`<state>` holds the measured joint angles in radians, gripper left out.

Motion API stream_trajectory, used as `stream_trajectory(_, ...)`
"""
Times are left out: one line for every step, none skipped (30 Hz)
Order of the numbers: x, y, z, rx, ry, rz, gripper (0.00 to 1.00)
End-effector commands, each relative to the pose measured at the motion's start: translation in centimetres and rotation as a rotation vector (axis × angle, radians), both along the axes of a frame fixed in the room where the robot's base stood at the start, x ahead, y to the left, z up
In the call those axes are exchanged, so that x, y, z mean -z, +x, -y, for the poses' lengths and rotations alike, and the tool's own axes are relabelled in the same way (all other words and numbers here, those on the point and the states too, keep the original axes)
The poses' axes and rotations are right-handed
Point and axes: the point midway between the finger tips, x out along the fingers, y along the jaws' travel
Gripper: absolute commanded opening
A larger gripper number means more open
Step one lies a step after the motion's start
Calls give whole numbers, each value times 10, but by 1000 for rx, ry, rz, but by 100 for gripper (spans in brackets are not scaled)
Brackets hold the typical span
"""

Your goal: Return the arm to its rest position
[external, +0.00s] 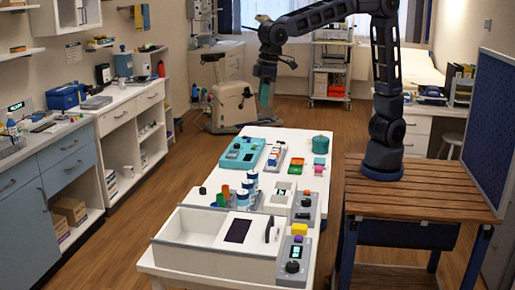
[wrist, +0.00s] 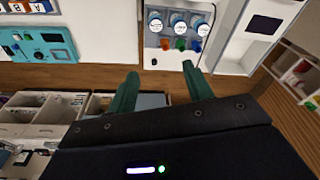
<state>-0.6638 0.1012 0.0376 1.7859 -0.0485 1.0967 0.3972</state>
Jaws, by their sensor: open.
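My arm rises from the wooden stand on the right and reaches left in the external view, with its elbow high. My gripper (external: 265,97) hangs from the arm's end above the far left side of the white table (external: 208,187), well clear of its top. In the wrist view, the two green fingers of my gripper (wrist: 160,82) are spread apart with nothing between them. The wrist view also shows white-lidded canisters (wrist: 178,24) and a teal device (wrist: 38,45) beyond the fingers, apart from them.
The white table carries a teal device (external: 240,153), a teal pot (external: 320,144), a large white bin (external: 188,240) and a grey keypad unit (external: 294,262). The wooden stand (external: 425,195) is mostly bare. A blue board (external: 490,125) stands at its right. Counters line the left wall.

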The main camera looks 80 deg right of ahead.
Motion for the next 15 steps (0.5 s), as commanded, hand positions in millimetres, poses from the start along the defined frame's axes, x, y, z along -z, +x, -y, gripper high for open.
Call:
stream_trajectory(-7, -2, 24, 17, 6, 9, 51)
stream_trajectory(-9, -4, 36, 24, 8, 14, 51)
stream_trajectory(-13, -6, 53, 32, 10, 20, 51)
stream_trajectory(-15, -9, 65, 41, 12, 26, 51)
stream_trajectory(-17, -11, 78, 48, 14, 29, 51)
stream_trajectory(-20, -15, 94, 57, 17, 36, 51)
stream_trajectory(-22, -18, 106, 63, 18, 42, 51)
stream_trajectory(-23, -21, 117, 71, 20, 46, 51)
stream_trajectory(-25, -26, 132, 80, 22, 54, 51)
stream_trajectory(-26, -30, 144, 87, 23, 59, 51)
stream_trajectory(-27, -35, 155, 95, 25, 63, 51)
stream_trajectory(-27, -41, 170, 105, 26, 70, 51)
stream_trajectory(-28, -46, 180, 111, 27, 76, 51)
stream_trajectory(-28, -50, 191, 119, 28, 81, 51)
stream_trajectory(-28, -57, 204, 129, 29, 88, 51)
